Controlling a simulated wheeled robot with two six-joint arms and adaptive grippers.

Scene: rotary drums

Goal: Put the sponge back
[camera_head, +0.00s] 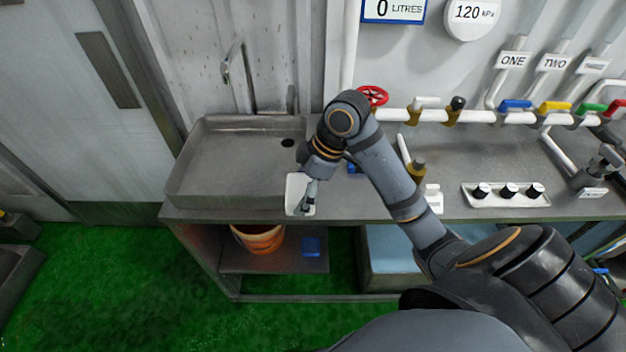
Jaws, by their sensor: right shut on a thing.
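My right gripper (308,202) points down at the counter's front edge, just right of the sink. Its jaws look narrow and are shut at a flat white block (296,187). The block looks like the sponge, but its lower part is partly covered by the fingers, and I cannot tell its texture. I cannot tell whether it touches the counter. A small blue item (353,168) lies on the counter, mostly hidden behind my right arm. My left gripper is not in view.
The metal sink (215,165) is empty on the left, under a tap (228,70). An orange bucket (258,238) and a blue box (311,246) stand on the shelf below. A red wheel valve (372,95), coloured-handled valves and a knob panel (480,203) are to the right.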

